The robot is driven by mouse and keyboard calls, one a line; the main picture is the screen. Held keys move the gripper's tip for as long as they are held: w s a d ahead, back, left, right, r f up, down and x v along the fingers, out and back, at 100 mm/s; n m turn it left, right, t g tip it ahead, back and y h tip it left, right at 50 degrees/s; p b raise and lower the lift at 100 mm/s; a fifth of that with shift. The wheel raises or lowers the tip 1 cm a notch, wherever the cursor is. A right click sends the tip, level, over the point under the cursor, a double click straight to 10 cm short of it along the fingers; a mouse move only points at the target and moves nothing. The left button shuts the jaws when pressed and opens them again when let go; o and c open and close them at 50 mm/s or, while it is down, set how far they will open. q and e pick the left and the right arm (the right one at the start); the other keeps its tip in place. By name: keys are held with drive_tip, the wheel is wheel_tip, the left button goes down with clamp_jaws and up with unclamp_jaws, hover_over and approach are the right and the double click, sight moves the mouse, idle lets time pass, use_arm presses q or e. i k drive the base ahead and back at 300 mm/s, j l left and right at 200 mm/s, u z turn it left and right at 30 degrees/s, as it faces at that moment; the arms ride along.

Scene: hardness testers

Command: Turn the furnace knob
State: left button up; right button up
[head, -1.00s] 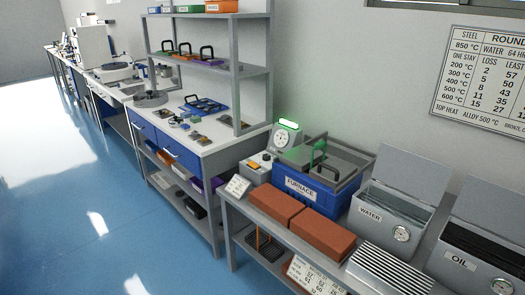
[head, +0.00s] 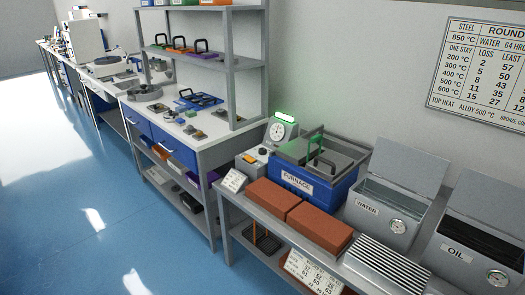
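The blue furnace (head: 297,182) with a white FURNACE label stands on the low bench at the right of centre. Its grey top carries a dark frame and a green-marked handle. Beside it on the left is a small grey control box (head: 252,163) with an orange part on it. A round white dial (head: 278,131) stands behind that box under a lit green lamp. Which part is the furnace knob is too small to tell. Neither of my grippers shows in the head view.
Two orange-brown bricks (head: 319,228) lie in front of the furnace. The WATER tank (head: 373,220) and OIL tank (head: 467,260) stand to its right, lids raised. A shelved workbench (head: 208,150) stands to the left. The blue floor (head: 60,220) is clear.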

sight(261, 151)
drive_tip(key=i+z, duration=0.4)
drive_tip(key=i, duration=0.2)
drive_tip(key=i+j+z, duration=0.2)
drive_tip(key=i+z, duration=0.2)
drive_tip(key=i, duration=0.2)
